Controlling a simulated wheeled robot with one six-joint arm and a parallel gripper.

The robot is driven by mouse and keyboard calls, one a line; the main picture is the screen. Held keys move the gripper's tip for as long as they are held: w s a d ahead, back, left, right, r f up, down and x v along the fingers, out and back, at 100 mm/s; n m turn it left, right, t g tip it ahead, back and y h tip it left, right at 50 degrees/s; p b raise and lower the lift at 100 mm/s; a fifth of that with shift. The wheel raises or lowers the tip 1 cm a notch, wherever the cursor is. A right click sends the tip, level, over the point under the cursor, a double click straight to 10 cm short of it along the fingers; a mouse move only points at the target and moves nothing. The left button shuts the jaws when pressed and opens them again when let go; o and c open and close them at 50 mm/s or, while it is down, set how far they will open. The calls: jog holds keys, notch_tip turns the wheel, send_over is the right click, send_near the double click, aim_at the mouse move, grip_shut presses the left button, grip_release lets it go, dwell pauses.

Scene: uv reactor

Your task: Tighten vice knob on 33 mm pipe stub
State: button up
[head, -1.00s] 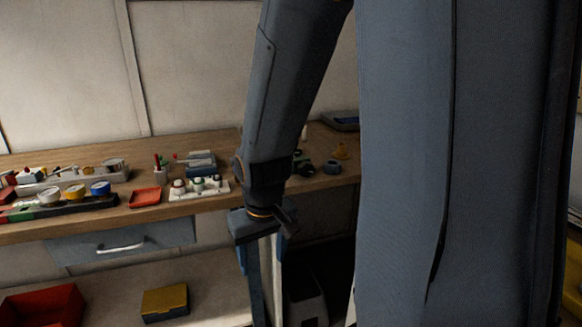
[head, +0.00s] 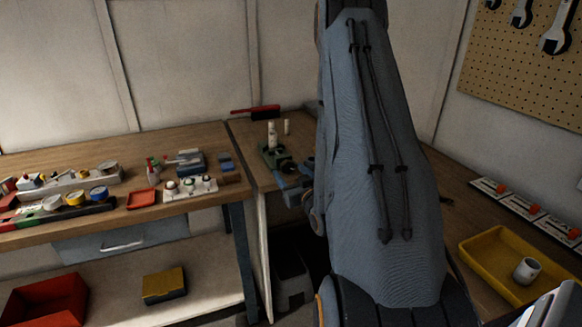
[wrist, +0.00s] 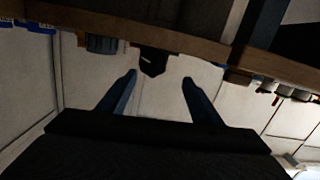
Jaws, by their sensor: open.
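A dark green fixture (head: 275,158), likely the vice, sits on the bench near the corner in the head view. A pale upright piece (head: 272,136) stands at it; I cannot tell whether this is the pipe stub. No knob can be made out. In the wrist view, which looks upside down, my gripper (wrist: 159,78) is open, with nothing between its fingers. A dark block (wrist: 153,62) shows at the bench edge beyond the gap; I cannot tell whether it is the vice. In the head view my arm hides part of the bench, and my fingers are not clear.
A yellow tray (head: 482,258) with a white cylindrical piece (head: 527,270) is at right. Left of the fixture are a red dish (head: 142,198) and a white holder with several jars (head: 190,192). A red bin (head: 42,304) and yellow box (head: 164,286) are on the lower shelf.

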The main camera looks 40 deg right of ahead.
aim_at(289, 169)
jog(key=shift+t, duration=0.5)
jog(key=shift+w+d+f+p, duration=0.4)
jog(key=shift+w+d, duration=0.1)
jog(key=shift+w, duration=0.4)
jog(key=shift+w+d+f+p, duration=0.3)
jog(key=shift+w+d, duration=0.2)
jog(key=shift+w, duration=0.4)
jog(key=shift+w+d+f+p, duration=0.3)
jog(key=shift+w+d+p, duration=0.2)
jog(key=shift+w, duration=0.4)
jog(key=c, duration=1.1)
jog(key=shift+o, duration=0.2)
jog(key=shift+m+b, duration=0.55)
jog(key=shift+m, duration=0.05)
jog(key=o, duration=1.1)
jog(key=shift+c, duration=0.2)
